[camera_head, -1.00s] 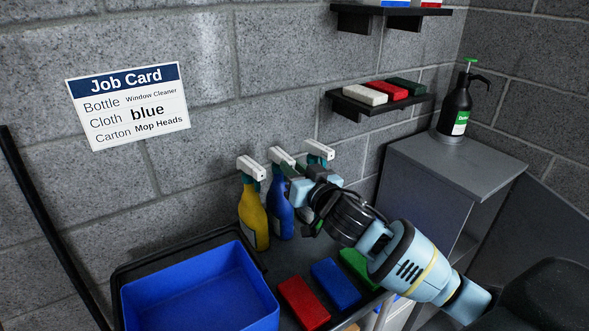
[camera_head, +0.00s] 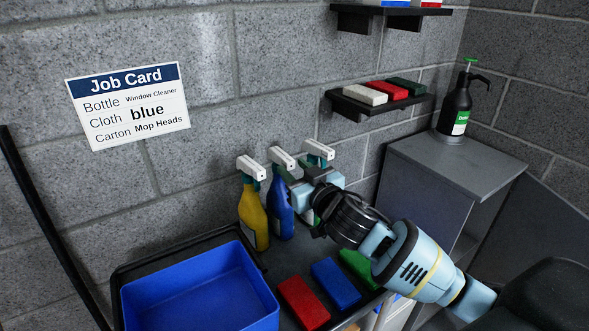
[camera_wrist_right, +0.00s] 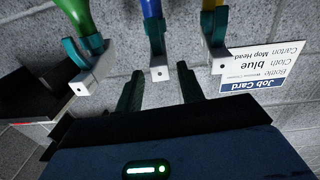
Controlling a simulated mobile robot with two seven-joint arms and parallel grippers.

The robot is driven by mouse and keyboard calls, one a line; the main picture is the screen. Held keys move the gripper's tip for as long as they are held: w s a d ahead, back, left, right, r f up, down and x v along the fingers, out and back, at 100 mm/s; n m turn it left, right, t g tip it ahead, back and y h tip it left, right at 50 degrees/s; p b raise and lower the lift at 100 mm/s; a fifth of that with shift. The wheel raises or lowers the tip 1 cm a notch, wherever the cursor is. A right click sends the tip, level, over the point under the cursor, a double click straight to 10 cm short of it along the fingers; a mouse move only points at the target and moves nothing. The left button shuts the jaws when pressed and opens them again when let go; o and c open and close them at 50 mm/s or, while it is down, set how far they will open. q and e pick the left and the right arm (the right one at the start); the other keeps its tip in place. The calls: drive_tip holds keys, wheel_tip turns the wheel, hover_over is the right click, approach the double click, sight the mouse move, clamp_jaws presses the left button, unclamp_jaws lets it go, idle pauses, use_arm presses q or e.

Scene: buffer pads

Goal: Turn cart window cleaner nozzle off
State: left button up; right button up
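Three spray bottles with white nozzle heads stand in a row on the cart (camera_head: 290,262): a yellow bottle (camera_head: 252,215), a blue bottle (camera_head: 280,212), and a third with its white head (camera_head: 319,150), its body mostly behind my right gripper. The right wrist view shows this third body as green (camera_wrist_right: 76,14). I cannot read which is window cleaner. My right gripper (camera_head: 304,192) is beside the blue bottle. In the right wrist view its two dark fingers (camera_wrist_right: 161,88) are apart, with the blue bottle's white nozzle (camera_wrist_right: 159,74) between or just beyond the tips. My left gripper is out of view.
A blue bin (camera_head: 200,290) sits at the cart's left. Red (camera_head: 303,302), blue (camera_head: 335,283) and green folded pads lie on the cart's front. A job card (camera_head: 128,105) hangs on the wall. A grey cabinet (camera_head: 450,165) with a black pump bottle (camera_head: 455,108) stands right.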

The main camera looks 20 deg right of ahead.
drive_tip(key=s, duration=0.6)
drive_tip(key=shift+s+d, duration=0.15)
drive_tip(key=shift+d, duration=0.2)
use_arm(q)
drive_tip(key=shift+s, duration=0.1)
use_arm(e)
drive_tip(key=shift+f, duration=0.1)
